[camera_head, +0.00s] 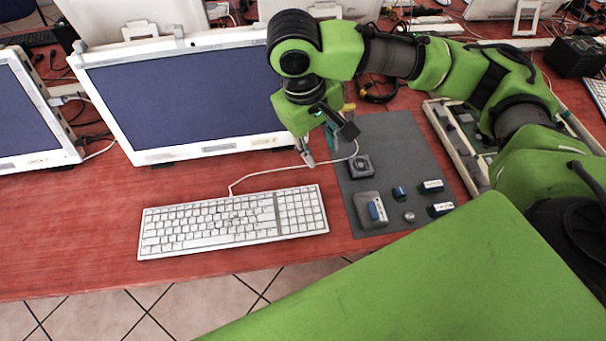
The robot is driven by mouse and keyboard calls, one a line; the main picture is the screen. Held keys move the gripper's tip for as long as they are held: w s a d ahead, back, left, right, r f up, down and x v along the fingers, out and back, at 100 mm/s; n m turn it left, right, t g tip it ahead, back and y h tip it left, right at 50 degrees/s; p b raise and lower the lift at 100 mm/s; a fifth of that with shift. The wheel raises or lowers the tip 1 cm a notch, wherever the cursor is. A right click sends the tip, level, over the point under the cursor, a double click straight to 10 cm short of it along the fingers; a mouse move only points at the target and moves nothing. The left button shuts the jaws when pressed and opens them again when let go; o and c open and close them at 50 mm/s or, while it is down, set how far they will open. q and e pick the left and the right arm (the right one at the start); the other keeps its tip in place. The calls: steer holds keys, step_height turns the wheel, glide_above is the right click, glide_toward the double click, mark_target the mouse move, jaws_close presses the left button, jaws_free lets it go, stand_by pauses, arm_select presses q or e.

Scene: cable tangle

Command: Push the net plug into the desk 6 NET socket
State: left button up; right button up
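My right gripper (328,146) hangs over the left edge of the grey mat, next to the monitor's lower right corner. Its two fingers are spread apart, and I see nothing held between them. Below and right of it on the mat lies a dark grey block with a round top (362,167). A grey housing with a blue and white front (371,211) stands nearer the front. Small blue and white blocks (432,186) lie to its right. Labels are too small to read, so I cannot tell which piece is the net plug or the desk 6 NET socket. My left gripper is out of view.
A white keyboard (235,222) lies left of the grey mat (395,140). A thin white cable (262,177) runs behind it towards the mat. A monitor (185,95) stands behind. An open beige case (452,152) borders the mat's right. A small round knob (409,216) lies near the mat's front.

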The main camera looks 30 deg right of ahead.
steer(key=s+a+r+m+y+p, duration=0.2)
steer(key=s+a+r+y+p, duration=0.15)
steer(key=s+r, duration=0.2)
steer(key=a+f+n, duration=0.3)
steer(key=f+n, duration=0.2)
steer(key=n, duration=0.5)
steer(key=shift+s+f+n+h, duration=0.25)
steer(key=shift+f+n+h, duration=0.15)
steer(key=shift+h, duration=0.05)
